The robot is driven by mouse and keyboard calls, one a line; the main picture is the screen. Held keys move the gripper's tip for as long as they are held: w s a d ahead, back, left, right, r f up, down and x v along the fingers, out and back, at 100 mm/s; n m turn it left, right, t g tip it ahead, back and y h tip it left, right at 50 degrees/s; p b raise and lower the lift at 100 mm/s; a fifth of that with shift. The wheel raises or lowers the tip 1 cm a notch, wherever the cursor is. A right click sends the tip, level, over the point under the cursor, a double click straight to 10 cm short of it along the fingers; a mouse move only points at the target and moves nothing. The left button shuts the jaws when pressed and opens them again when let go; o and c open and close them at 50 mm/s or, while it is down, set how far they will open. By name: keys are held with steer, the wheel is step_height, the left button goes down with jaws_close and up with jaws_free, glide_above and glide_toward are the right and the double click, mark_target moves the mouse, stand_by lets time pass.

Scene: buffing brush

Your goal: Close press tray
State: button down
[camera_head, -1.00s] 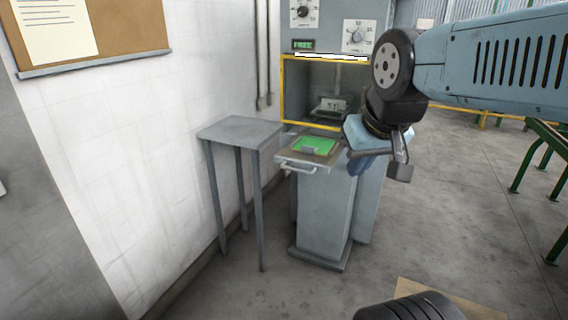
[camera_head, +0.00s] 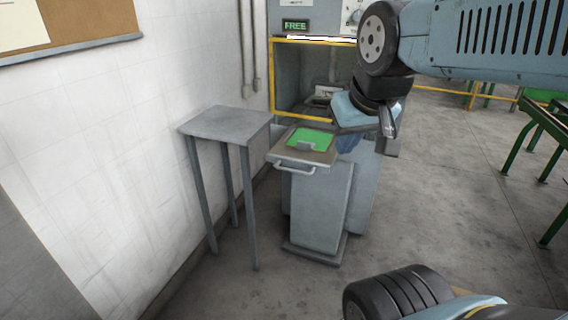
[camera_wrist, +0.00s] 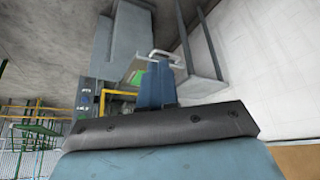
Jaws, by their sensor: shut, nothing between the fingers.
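The press tray (camera_head: 280,152) is a flat grey tray with a green surface and a bar handle (camera_head: 293,170) on its front. It sticks out in front of the press's yellow-framed opening (camera_head: 272,80). My gripper (camera_head: 347,143) is at the tray's right side, with its blue fingers pointing down. I cannot tell if they touch the tray. In the wrist view the shut, empty fingers (camera_wrist: 156,84) overlap the tray. The handle (camera_wrist: 163,56) shows just beyond the fingertips, and part of the green surface (camera_wrist: 138,77) is left of them.
A grey side table (camera_head: 228,124) stands left of the tray, near the white wall (camera_head: 110,140). The press shows a green FREE sign (camera_head: 295,25). Green metal frames (camera_head: 535,150) stand at the right. The floor (camera_head: 450,200) between them and the press is open.

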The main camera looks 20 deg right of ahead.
steer(key=w+a+f+n+g+h, duration=0.15)
steer(key=w+f+n, duration=0.25)
steer(key=w+n, duration=0.4)
steer(key=w+a+f+n, duration=0.2)
steer(key=w+f+n, duration=0.3)
steer(key=n, duration=0.6)
steer(key=w+a+f+n+g+h, duration=0.1)
steer(key=w+a+f+n, duration=0.15)
steer(key=w+n, duration=0.6)
steer(key=w+d+f, duration=0.2)
steer(key=f, duration=0.3)
steer(key=w+d+f+n, duration=0.1)
steer(key=w+d+f, duration=0.1)
steer(key=f, duration=0.4)
steer(key=shift+w+f, duration=0.15)
steer(key=shift+w, duration=0.7)
steer(key=shift+y, duration=0.25)
